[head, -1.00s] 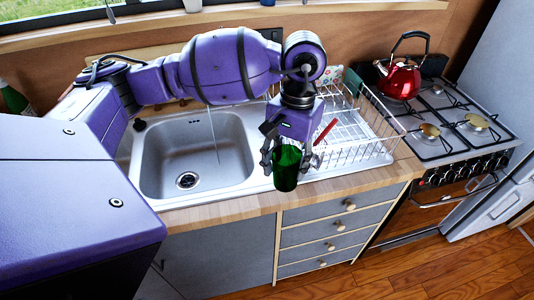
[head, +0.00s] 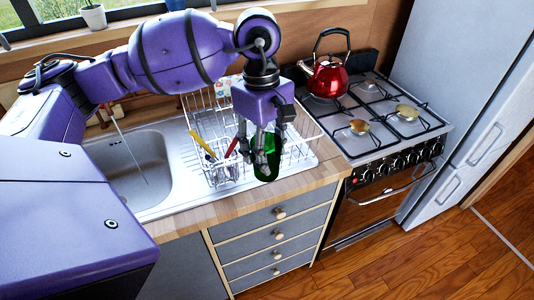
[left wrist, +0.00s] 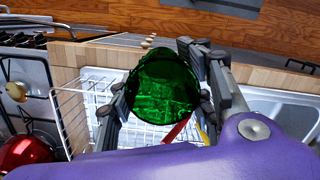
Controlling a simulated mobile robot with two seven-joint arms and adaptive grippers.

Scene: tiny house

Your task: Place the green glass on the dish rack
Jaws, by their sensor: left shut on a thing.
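My left gripper (head: 262,152) is shut on the green glass (head: 267,166). In the head view the glass hangs at the front of the white wire dish rack (head: 308,140), and the fingers hide part of it. In the left wrist view the glass (left wrist: 163,88) sits between the two fingers, with the rack (left wrist: 72,118) behind and below it. I cannot tell whether the glass touches the rack. The right gripper is not in view.
Red and yellow-handled utensils (head: 203,145) stand in the rack's left part. The sink (head: 135,165) is to the left. The stove (head: 375,125) with a red kettle (head: 328,77) is to the right. The wooden counter edge (head: 250,200) runs in front.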

